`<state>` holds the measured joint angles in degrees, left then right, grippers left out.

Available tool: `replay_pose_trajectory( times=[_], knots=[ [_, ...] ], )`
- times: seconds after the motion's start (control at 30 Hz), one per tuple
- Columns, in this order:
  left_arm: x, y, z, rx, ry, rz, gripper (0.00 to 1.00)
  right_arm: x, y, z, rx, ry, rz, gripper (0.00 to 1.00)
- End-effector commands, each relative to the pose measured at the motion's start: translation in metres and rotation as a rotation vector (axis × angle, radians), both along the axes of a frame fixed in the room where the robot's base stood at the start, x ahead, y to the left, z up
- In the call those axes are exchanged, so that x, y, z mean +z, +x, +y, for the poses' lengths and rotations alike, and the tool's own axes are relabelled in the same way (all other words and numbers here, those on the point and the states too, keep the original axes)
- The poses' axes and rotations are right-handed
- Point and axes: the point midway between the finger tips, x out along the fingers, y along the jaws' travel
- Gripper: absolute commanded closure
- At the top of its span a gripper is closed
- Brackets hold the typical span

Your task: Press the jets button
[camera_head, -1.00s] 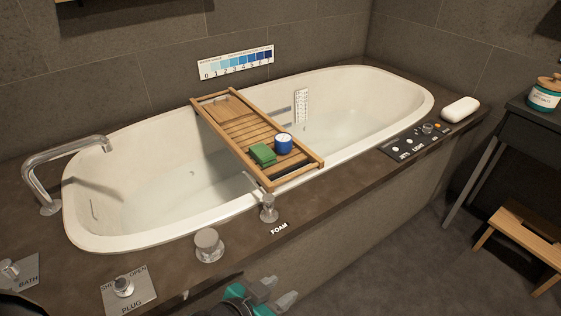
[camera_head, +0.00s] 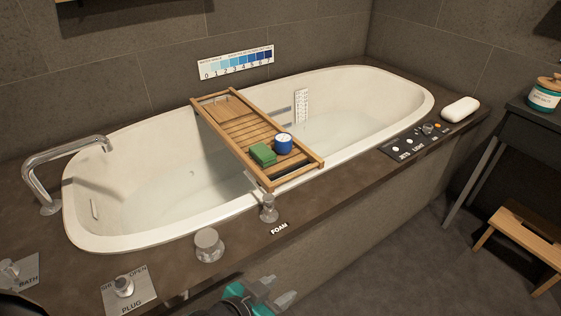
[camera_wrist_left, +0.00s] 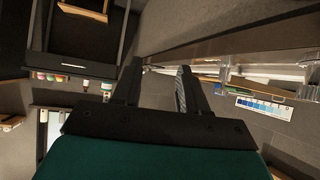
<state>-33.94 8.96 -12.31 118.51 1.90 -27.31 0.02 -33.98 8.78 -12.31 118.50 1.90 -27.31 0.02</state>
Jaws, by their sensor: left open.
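The dark control panel (camera_head: 432,132) lies on the right part of the tub's front ledge, with small round buttons and a knob. The jets button (camera_head: 396,149) is a small whitish button at the panel's near left end, above the JETS label. My left gripper (camera_head: 277,291) is at the bottom of the head view, outside the ledge's front edge and well left of the panel. In the left wrist view its two dark fingers (camera_wrist_left: 160,67) are apart with nothing between them. My right gripper does not show.
A wooden tray (camera_head: 240,128) with a green block and a blue jar spans the bathtub (camera_head: 130,240).

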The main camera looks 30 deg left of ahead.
Motion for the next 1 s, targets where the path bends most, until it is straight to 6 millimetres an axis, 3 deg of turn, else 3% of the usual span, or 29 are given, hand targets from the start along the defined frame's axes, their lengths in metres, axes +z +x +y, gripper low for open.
replay_pose_trajectory(
  times=[0.47, 0.8, 1.0],
  knots=[
    [0.005, 0.001, -0.002, 0.005, -0.008, -0.001, 0.57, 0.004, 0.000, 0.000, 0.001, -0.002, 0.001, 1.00],
    [0.077, -0.002, 0.010, 0.027, 0.014, -0.011, 0.57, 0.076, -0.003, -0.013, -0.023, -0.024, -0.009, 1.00],
    [0.099, -0.012, 0.023, 0.043, 0.040, 0.002, 0.57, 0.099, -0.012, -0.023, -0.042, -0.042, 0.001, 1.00]
  ],
)
